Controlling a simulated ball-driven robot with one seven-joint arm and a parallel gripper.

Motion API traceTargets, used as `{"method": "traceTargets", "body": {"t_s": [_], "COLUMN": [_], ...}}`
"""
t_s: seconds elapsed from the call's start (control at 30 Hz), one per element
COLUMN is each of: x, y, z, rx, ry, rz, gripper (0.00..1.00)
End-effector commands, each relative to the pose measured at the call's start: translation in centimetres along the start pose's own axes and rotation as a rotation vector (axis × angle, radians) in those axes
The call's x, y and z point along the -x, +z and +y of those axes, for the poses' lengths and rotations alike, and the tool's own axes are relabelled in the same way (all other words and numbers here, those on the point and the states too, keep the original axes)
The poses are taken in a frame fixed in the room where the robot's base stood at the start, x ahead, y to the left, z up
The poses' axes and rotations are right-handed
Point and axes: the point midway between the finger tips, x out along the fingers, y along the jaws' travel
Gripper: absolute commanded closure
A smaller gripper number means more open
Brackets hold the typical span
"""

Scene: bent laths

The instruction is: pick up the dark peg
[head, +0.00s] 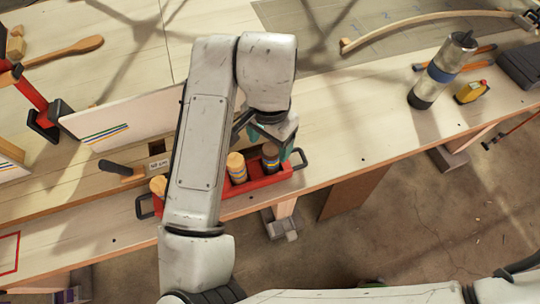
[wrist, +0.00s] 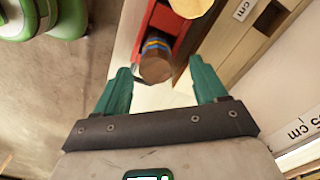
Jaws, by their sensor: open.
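The dark peg (head: 270,160) stands at the right end of a red tray (head: 262,181) on the bench. In the wrist view the dark peg (wrist: 156,66) shows a brown top and blue and yellow bands. My gripper (head: 275,135) is open at the tray's right end, close to the dark peg, partly hidden by my arm. In the wrist view the peg appears between the teal fingers of my gripper (wrist: 160,72); neither finger visibly touches it. A pale peg (head: 237,167) stands to its left, and another pale peg (head: 158,185) is partly hidden by my arm.
A white board (head: 125,112) with coloured stripes stands behind the tray. A dark-handled tool (head: 118,169) lies left of my arm. A metal canister (head: 440,72) and yellow tape measure (head: 470,92) are at the right. The bench's front edge runs close to the tray; bench right of it is clear.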

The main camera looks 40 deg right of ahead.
Motion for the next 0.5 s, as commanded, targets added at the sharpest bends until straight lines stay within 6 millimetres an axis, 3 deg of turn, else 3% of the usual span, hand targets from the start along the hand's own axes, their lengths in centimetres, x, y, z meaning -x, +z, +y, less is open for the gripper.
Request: {"method": "traceTargets", "body": {"t_s": [0.5], "x": [-5.3], "y": [0.0], "z": [0.4], "rx": [0.001], "ry": [0.001], "rz": [0.000], "gripper": [0.29]}}
